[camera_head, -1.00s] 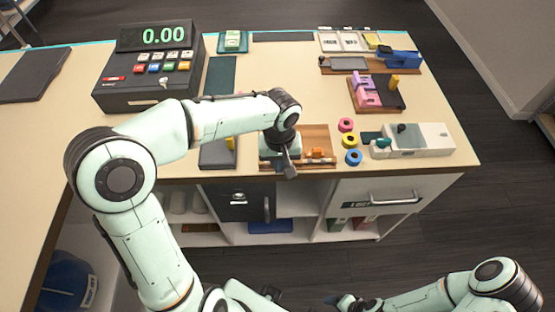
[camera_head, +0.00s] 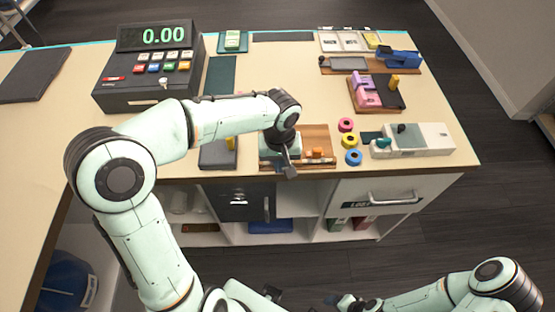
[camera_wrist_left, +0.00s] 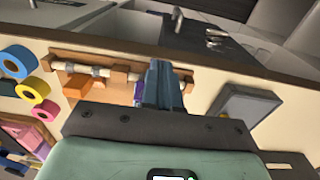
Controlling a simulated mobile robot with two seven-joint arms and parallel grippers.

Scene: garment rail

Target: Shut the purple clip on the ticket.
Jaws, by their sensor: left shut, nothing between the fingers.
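The wooden board (camera_head: 318,133) lies at the front edge of the counter, with an orange block (camera_head: 317,153) on it. In the left wrist view the board (camera_wrist_left: 120,93) carries pale rod-like pieces, the orange block (camera_wrist_left: 77,87) and a small purple part (camera_wrist_left: 139,92), probably the purple clip, mostly hidden by my fingers. My left gripper (camera_head: 290,172) is over the board's front left part. Its fingers (camera_wrist_left: 165,82) are shut, beside the purple part, with nothing between them. I cannot make out the ticket or the clip's state. My right gripper (camera_head: 347,302) is low, away from the counter.
Pink, yellow and blue rings (camera_head: 350,140) lie right of the board, beside a grey-white device (camera_head: 420,139). Behind them is a stand (camera_head: 384,106) with pink-purple pieces. A cash register (camera_head: 150,75) stands back left. A dark pad (camera_head: 217,155) lies left of the board.

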